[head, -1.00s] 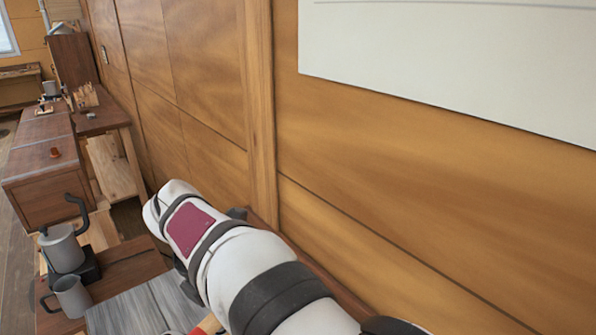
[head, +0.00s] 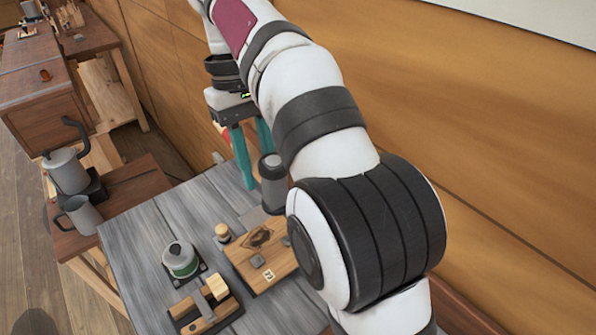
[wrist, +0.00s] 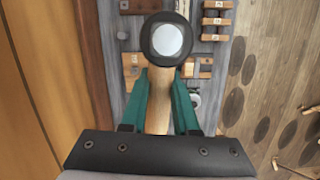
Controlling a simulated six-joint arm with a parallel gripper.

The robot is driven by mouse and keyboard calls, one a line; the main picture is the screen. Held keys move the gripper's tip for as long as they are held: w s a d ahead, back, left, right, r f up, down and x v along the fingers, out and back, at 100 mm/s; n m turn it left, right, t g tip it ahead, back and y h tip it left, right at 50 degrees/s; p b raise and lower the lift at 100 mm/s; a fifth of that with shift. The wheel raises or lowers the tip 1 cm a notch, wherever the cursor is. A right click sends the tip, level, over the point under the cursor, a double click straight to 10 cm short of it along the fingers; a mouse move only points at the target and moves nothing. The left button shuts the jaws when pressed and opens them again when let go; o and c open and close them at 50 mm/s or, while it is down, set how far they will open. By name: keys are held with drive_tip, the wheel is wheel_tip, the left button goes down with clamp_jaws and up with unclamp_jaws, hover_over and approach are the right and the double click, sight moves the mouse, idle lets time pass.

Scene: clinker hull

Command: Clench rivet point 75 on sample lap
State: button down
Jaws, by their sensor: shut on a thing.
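My gripper (head: 246,152) has teal fingers and hangs over the far side of the grey bench. In the wrist view my gripper (wrist: 162,78) is shut on the pale wooden handle of a hammer (wrist: 157,103). The hammer's dark round head with a pale face lies just beyond the fingertips. In the head view the hammer's dark grey head (head: 272,186) shows beside the fingers, above the bench. A wooden board (head: 254,275) with a dark emblem and a number tag lies nearer on the bench; I cannot tell whether it is the sample lap. Rivet point 75 cannot be made out.
The grey bench (head: 150,225) also holds a green-and-white tin (head: 181,261), a small wooden knob (head: 222,232) and a wooden block fixture (head: 205,304). Metal jugs (head: 65,170) stand on a lower table at left. A wood-panelled wall (head: 430,110) runs close behind my arm.

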idle(0.5)
drive_tip(key=shift+w+d+f+n, duration=0.15)
drive_tip(key=shift+w+f+n, duration=0.05)
drive_tip(key=shift+f+n, duration=0.25)
drive_tip(key=w+f+n+t+h, duration=0.15)
drive_tip(key=w+f+n, duration=0.25)
drive_tip(key=f+n, duration=0.5)
drive_tip(key=n+t+y, duration=0.1)
drive_tip(key=n+t, duration=0.1)
drive_tip(key=n, duration=0.7)
hover_over(277, 251)
drive_tip(key=s+a+x, duration=0.1)
drive_tip(key=x, duration=0.6)
drive_tip(key=shift+a+f, duration=0.5)
drive_tip(key=shift+a, duration=0.1)
drive_tip(key=f, duration=1.3)
drive_tip(key=shift+s+d, duration=0.15)
drive_tip(key=shift+s, duration=0.1)
drive_tip(key=w+d+v, duration=0.2)
drive_tip(key=v, duration=1)
drive_tip(key=shift+r, duration=0.7)
